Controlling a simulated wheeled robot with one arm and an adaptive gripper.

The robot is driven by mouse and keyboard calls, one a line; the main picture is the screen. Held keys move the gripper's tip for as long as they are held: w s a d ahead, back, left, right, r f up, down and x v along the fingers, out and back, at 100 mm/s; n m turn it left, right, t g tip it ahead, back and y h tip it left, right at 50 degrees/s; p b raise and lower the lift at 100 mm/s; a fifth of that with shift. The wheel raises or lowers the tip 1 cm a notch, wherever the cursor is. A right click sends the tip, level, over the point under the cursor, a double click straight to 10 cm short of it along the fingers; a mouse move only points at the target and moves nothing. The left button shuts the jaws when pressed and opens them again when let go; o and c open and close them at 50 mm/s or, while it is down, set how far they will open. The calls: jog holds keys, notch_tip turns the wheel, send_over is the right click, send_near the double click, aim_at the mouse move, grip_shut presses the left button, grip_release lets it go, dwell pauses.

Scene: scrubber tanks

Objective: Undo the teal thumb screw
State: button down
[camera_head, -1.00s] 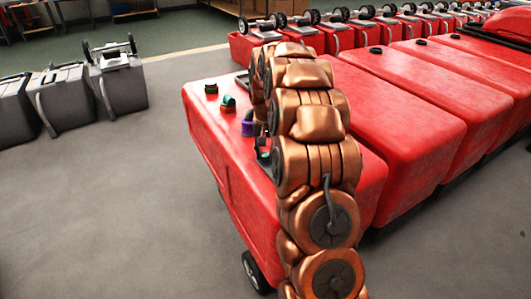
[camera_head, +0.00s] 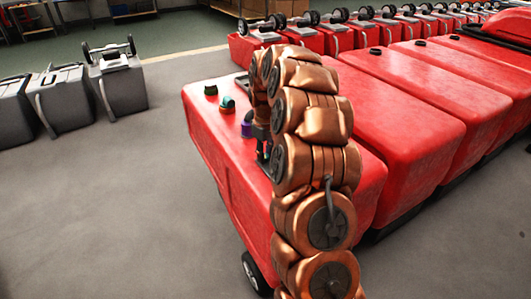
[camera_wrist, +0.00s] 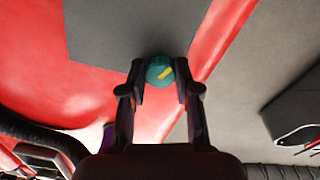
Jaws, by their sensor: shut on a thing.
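The teal thumb screw (camera_wrist: 157,70) shows in the wrist view as a round knob with a yellow mark on its face. My gripper (camera_wrist: 160,76) has one dark fingertip on each side of the knob and is shut on it. The wrist view does not show whether the screw's lower end is seated. In the head view my gripper points down at the top of the nearest red tank (camera_head: 225,150). My copper arm hides much of that spot, and only a small green-teal bit shows beside the fingers.
More red tanks (camera_head: 400,95) line up to the right. Grey units (camera_head: 118,85) stand at the left. The floor between is clear.

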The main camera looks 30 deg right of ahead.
jog(key=shift+s+f+n, duration=0.1)
jog(key=shift+f+n, duration=0.1)
jog(key=shift+n, duration=0.9)
jog(key=c, duration=0.8)
grip_release()
jog(key=shift+r, duration=0.1)
jog(key=shift+r, duration=0.55)
notch_tip(320, 180, up, 11)
jog(key=shift+f, duration=0.1)
